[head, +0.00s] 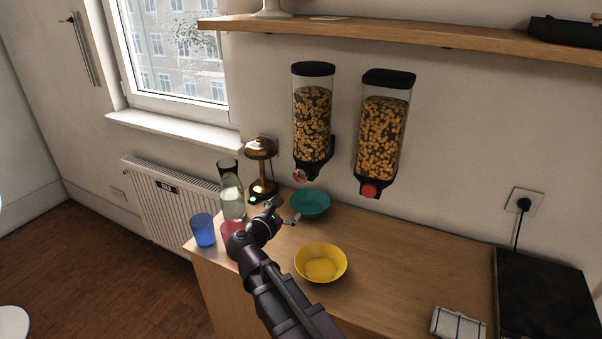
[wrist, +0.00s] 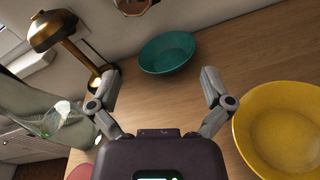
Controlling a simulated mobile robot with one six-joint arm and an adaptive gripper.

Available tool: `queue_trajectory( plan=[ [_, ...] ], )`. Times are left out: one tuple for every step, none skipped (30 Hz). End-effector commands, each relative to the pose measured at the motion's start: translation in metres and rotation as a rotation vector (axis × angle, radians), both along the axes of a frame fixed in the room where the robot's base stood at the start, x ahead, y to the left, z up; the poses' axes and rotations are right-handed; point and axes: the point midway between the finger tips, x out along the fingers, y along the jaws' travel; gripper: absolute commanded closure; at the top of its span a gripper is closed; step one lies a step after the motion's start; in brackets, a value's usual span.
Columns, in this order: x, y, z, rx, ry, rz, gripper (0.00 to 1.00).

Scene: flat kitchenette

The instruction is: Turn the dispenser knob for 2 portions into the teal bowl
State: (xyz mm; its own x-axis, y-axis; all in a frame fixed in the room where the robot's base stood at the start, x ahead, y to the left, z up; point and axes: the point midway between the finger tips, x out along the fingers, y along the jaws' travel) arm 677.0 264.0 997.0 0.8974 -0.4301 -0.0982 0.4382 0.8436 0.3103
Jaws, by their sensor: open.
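The teal bowl (head: 312,204) stands on the wooden counter below the left cereal dispenser (head: 313,120); in the wrist view the bowl (wrist: 167,54) is ahead of my fingers. The left dispenser has a pale pinkish knob (head: 300,176) at its base; part of a dispenser base (wrist: 133,5) shows at the top of the wrist view. The right dispenser (head: 382,135) has a red knob (head: 370,189). Both hold cereal. My gripper (head: 283,211) is open and empty above the counter, in front of the teal bowl and apart from both knobs; the wrist view shows spread fingers (wrist: 160,78).
A yellow bowl (head: 320,263) stands right of my gripper. A brass lamp (head: 262,165), a glass carafe (head: 231,193), a blue cup (head: 203,230) and a partly hidden pink cup (head: 229,230) stand to the left. A shelf (head: 400,35) runs above the dispensers. The counter's right middle is clear.

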Motion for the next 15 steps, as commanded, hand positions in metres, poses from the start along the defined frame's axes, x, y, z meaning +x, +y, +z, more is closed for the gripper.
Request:
queue_trajectory(
  plan=[
    [-0.009, 0.006, 0.016, -0.044, -0.013, 0.023, 0.00],
    [-0.012, 0.009, 0.021, -0.070, -0.019, 0.033, 0.00],
    [-0.016, 0.013, 0.027, -0.097, -0.027, 0.045, 0.00],
    [-0.018, 0.015, 0.030, -0.115, -0.032, 0.052, 0.00],
    [-0.019, 0.017, 0.032, -0.129, -0.034, 0.057, 0.00],
    [-0.020, 0.019, 0.034, -0.142, -0.039, 0.061, 0.00],
    [-0.021, 0.020, 0.035, -0.149, -0.041, 0.063, 0.00],
    [-0.021, 0.020, 0.035, -0.152, -0.042, 0.064, 0.00],
    [-0.021, 0.020, 0.035, -0.155, -0.042, 0.065, 0.00],
    [-0.021, 0.020, 0.035, -0.154, -0.042, 0.064, 0.00],
    [-0.021, 0.020, 0.034, -0.154, -0.042, 0.064, 0.00],
    [-0.021, 0.020, 0.034, -0.153, -0.041, 0.064, 0.00],
    [-0.021, 0.020, 0.034, -0.153, -0.041, 0.064, 0.00],
    [-0.021, 0.020, 0.034, -0.153, -0.041, 0.064, 0.00],
    [-0.020, 0.020, 0.034, -0.152, -0.042, 0.064, 0.00]
  ],
)
